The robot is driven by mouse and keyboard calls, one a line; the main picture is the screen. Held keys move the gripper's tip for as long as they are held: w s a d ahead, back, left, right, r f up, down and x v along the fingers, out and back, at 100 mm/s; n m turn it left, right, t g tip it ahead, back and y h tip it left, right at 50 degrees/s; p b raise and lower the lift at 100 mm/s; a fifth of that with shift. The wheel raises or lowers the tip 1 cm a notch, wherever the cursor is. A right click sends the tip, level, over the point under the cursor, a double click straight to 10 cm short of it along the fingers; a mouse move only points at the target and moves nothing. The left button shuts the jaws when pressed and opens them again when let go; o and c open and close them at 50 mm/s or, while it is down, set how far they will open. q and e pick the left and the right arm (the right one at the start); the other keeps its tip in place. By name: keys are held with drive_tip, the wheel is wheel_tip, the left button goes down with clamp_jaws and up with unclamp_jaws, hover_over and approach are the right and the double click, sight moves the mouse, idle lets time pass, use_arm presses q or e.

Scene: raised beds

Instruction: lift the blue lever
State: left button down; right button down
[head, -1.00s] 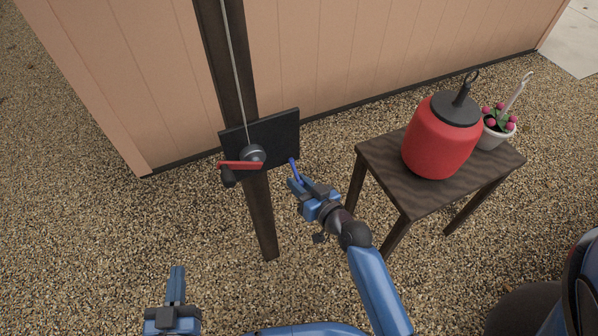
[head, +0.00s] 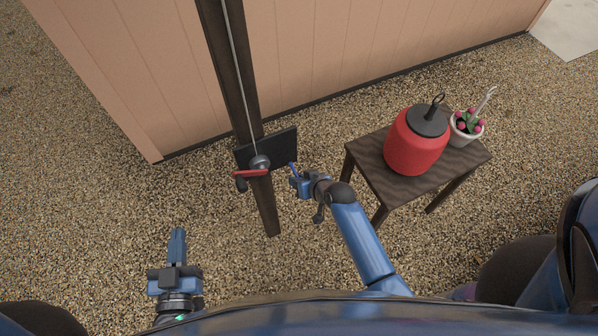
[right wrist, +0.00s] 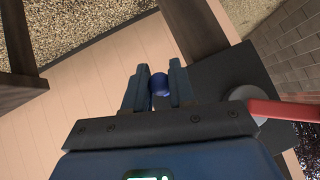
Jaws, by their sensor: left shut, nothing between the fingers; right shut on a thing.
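The blue lever (head: 292,168) shows as a short thin bar at the right side of a black panel (head: 281,149) on a dark post. My right gripper (head: 295,181) is at the lever's near end and shut on it. In the right wrist view the lever's round blue end (right wrist: 159,84) sits between the two fingers of the right gripper (right wrist: 159,90); the rest of it is mostly hidden. My left gripper (head: 177,235) is shut and empty over the gravel at the lower left, well apart from the panel.
A red handle (head: 253,173) with a grey hub (head: 259,162) is on the same panel, left of the lever. A dark wooden table (head: 367,170) at the right bears a red canister (head: 412,148) and a flower pot (head: 463,137). A tan wall (head: 330,60) stands behind.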

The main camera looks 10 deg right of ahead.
sight(298, 177)
drive_tip(key=r+g+p, duration=0.1)
drive_tip(key=p, duration=0.1)
drive_tip(key=r+g+h+p, duration=0.1)
drive_tip(key=g+p, duration=0.1)
drive_tip(key=p, duration=0.1)
drive_tip(key=r+g+p, duration=0.1)
drive_tip(key=p, duration=0.1)
drive_tip(key=shift+w+a+r+m+h+p, duration=0.1)
drive_tip(key=shift+w+r+m+h+p, duration=0.1)
drive_tip(key=shift+w+m+h+p, duration=0.15)
drive_tip(key=g, duration=0.1)
drive_tip(key=g+p, duration=0.1)
drive_tip(key=shift+w+a+r+g+h, duration=0.1)
drive_tip(key=shift+w+r+g+h, duration=0.15)
drive_tip(key=shift+r+g+h, duration=0.1)
drive_tip(key=shift+w+a+r+g+h, duration=0.1)
drive_tip(key=shift+w+r+g+h, duration=0.2)
drive_tip(key=shift+g, duration=0.65)
drive_tip(key=c, duration=1)
unclamp_jaws()
drive_tip(key=shift+r, duration=0.1)
wheel_tip(298, 177, up, 10)
drive_tip(key=d, duration=0.2)
drive_tip(key=shift+w+r, duration=0.25)
drive_tip(key=shift+w, duration=0.2)
